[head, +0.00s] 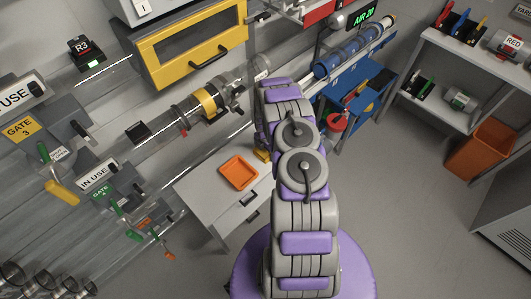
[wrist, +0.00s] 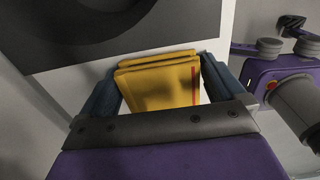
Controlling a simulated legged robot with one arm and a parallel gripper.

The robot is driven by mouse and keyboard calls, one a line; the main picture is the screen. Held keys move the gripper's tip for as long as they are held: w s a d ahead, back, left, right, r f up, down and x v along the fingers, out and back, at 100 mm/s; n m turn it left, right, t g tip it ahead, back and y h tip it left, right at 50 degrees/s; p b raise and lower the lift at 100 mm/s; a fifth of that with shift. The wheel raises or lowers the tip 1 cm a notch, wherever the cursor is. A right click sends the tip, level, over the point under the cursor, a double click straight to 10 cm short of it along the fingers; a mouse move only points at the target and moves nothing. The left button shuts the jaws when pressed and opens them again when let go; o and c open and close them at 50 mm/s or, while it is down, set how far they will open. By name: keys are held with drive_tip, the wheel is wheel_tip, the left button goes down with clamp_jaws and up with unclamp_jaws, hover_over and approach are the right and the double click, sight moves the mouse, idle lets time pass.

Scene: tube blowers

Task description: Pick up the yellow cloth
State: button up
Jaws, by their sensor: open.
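The yellow cloth (wrist: 160,82) is a folded stack with a red stripe near its right edge. In the wrist view it lies on a white surface between the two blue-grey fingers of my gripper (wrist: 160,85). The fingers are apart, one on each side of it; I cannot tell whether they touch it. In the head view a small part of the cloth (head: 262,155) shows on the cabinet top beside the orange tray. My arm hides the rest of it there, and the gripper itself is hidden.
The orange tray (head: 238,172) lies on the white drawer cabinet (head: 197,190), left of the cloth. Clear tubes and a yellow-framed box (head: 190,45) are above and behind. A blue cart (head: 360,100) stands beyond my arm. A dark grey flat object (wrist: 100,30) lies close behind the cloth.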

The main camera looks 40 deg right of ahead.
sight(265, 152)
drive_tip(key=shift+c, duration=0.7)
drive_tip(key=shift+a+r, duration=0.15)
drive_tip(key=shift+a, duration=0.7)
drive_tip(key=c, duration=0.5)
drive_tip(key=shift+d, duration=0.45)
drive_tip(key=shift+d+r, duration=0.2)
drive_tip(key=shift+r, duration=0.2)
drive_tip(key=r, duration=0.1)
drive_tip(key=r+p, duration=0.1)
drive_tip(key=r, duration=0.1)
drive_tip(key=shift+s+a, duration=0.25)
drive_tip(key=shift+s, duration=0.15)
drive_tip(key=s+d, duration=0.2)
drive_tip(key=s, duration=0.2)
drive_tip(key=s+d+p, duration=0.1)
drive_tip(key=s+d, duration=0.1)
drive_tip(key=s, duration=0.3)
drive_tip(key=s+d+r+p, duration=0.1)
drive_tip(key=s, duration=0.4)
drive_tip(key=shift+d, duration=0.4)
